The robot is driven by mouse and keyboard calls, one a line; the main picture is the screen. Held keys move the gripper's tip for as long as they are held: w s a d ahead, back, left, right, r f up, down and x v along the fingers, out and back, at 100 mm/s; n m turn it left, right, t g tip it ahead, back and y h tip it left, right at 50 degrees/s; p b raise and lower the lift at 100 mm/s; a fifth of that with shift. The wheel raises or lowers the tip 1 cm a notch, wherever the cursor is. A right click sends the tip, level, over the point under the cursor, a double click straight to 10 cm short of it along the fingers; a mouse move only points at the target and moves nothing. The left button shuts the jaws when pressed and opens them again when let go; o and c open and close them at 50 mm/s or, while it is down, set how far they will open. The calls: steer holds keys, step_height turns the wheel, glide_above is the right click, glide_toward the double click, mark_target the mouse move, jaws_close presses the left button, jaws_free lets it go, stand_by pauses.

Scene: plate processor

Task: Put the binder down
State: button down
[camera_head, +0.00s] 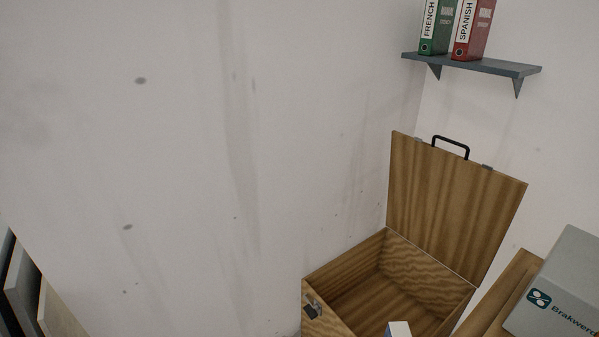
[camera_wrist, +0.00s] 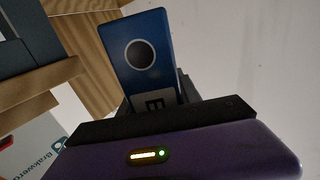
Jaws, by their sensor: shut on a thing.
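A blue binder (camera_wrist: 165,60) with a round dark finger hole in its spine fills the middle of the wrist view. Part of a label with dark lettering shows low on the spine. My gripper (camera_wrist: 160,103) is shut on the binder's near end, and its fingertips are mostly hidden behind the dark gripper body. In the head view a small white and blue block end (camera_head: 398,329) shows at the bottom edge, in front of the wooden box; I cannot tell surely whether it is this binder. My gripper does not show in the head view.
An open wooden box (camera_head: 318,284) with its lid raised stands in the corner; its visible floor looks empty. A grey Brakwero box (camera_head: 560,285) is at the right. A wall shelf (camera_head: 500,67) holds a green binder (camera_head: 437,28) and a red binder (camera_head: 472,30).

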steer(key=s, duration=0.1)
steer(key=s+a, duration=0.1)
steer(key=s, duration=0.3)
steer(key=shift+s+a+f, duration=0.1)
steer(key=shift+s+a, duration=0.05)
steer(key=shift+a, duration=0.25)
steer(key=shift+d, duration=0.1)
